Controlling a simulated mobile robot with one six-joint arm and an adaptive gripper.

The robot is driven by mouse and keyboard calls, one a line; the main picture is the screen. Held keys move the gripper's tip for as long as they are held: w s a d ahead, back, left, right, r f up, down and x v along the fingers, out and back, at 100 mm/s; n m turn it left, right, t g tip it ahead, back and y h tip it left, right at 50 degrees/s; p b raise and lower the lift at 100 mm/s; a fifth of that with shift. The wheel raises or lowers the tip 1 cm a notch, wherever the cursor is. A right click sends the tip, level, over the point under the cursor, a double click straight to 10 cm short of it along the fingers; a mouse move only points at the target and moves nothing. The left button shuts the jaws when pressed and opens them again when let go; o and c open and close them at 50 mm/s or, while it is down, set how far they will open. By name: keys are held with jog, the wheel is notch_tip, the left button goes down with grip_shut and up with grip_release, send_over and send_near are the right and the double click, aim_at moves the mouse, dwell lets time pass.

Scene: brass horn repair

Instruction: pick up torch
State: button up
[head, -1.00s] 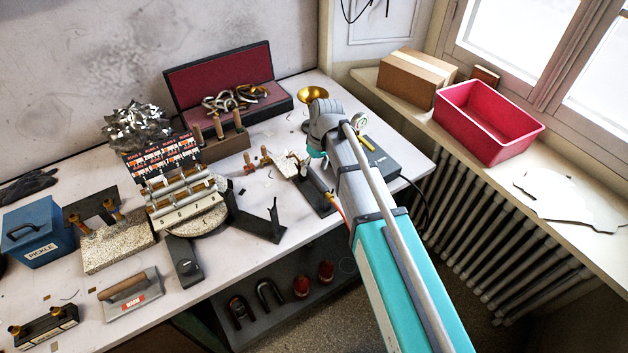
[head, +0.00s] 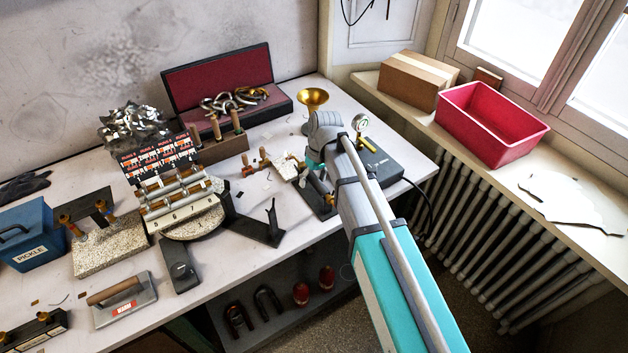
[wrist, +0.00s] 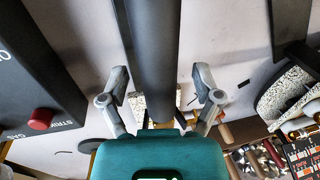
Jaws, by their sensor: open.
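A dark grey cylinder, which looks like the torch (wrist: 153,45), runs from the top edge down the middle of the wrist view. My gripper (wrist: 160,78) is open, with one finger on each side of it and gaps showing between. I cannot tell how near the fingers are in height. In the head view a dark cylinder (head: 319,184) lies at a black stand (head: 323,206) near the bench's front edge. My wrist hides part of it, and only a little teal of my gripper (head: 312,168) shows there.
A black box (wrist: 35,75) with a red button (wrist: 40,119) is left of the fingers. A dark V-shaped stand (head: 255,228), a round block with numbered rollers (head: 190,222) and a brass bell (head: 313,98) are nearby. A radiator (head: 490,240) is beyond the bench's right edge.

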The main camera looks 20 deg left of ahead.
grip_shut()
dwell(0.4)
jog(key=shift+r, duration=0.1)
jog(key=shift+r+p, duration=0.9)
jog(key=shift+p, duration=0.1)
jog(key=s+a+r+p, duration=0.7)
jog(key=s+r+p, duration=0.4)
jog(key=shift+s+a, duration=0.3)
jog(key=shift+s, duration=0.05)
